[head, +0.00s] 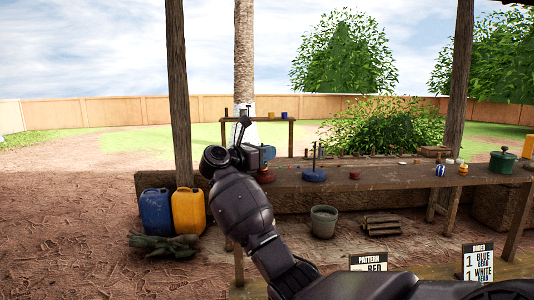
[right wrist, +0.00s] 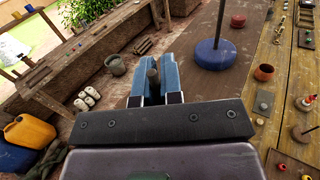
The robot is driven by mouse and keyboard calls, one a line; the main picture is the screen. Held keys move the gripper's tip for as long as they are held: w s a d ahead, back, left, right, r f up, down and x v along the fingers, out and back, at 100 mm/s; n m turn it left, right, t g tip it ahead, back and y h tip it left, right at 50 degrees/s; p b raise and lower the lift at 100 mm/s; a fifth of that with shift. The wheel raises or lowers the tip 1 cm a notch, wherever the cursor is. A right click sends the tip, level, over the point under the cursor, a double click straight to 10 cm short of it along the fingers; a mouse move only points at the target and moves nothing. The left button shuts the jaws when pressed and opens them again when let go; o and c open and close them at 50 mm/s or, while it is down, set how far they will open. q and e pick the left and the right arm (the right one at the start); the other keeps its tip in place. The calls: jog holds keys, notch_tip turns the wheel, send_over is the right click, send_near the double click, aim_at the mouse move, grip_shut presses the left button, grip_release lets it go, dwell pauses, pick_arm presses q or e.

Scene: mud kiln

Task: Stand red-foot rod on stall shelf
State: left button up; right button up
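My right gripper (head: 266,154) is over the left part of the long bench in the head view. A dark red disc foot (head: 264,177) shows just below its fingers. In the right wrist view its two blue-grey fingers (right wrist: 153,78) close on a thin grey rod (right wrist: 152,70), seen nearly end-on. Its foot is hidden there, and I cannot tell whether it touches the bench. A raised wooden shelf (head: 288,120) with small cups stands behind the gripper. A blue-foot rod (head: 314,174) stands upright right of the gripper; a blue foot (right wrist: 215,54) also shows in the wrist view. My left gripper is out of view.
The long bench (head: 400,180) carries a small red cup (head: 354,175), striped beads and a green pot (head: 502,161). Blue (head: 155,212) and yellow (head: 188,210) jugs, a bucket (head: 323,221) and logs (head: 381,225) are on the ground. A post (head: 178,90) stands left of the gripper.

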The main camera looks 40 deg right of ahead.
jog(key=o, duration=0.4)
jog(key=shift+o, duration=0.2)
jog(key=shift+r, duration=0.2)
jog(key=shift+a, duration=0.25)
jog(key=a, duration=0.3)
jog(key=w+a+b, duration=0.1)
jog(key=a, duration=0.7)
jog(key=shift+w+b, duration=0.15)
jog(key=shift+b, duration=0.2)
jog(key=shift+a, duration=0.25)
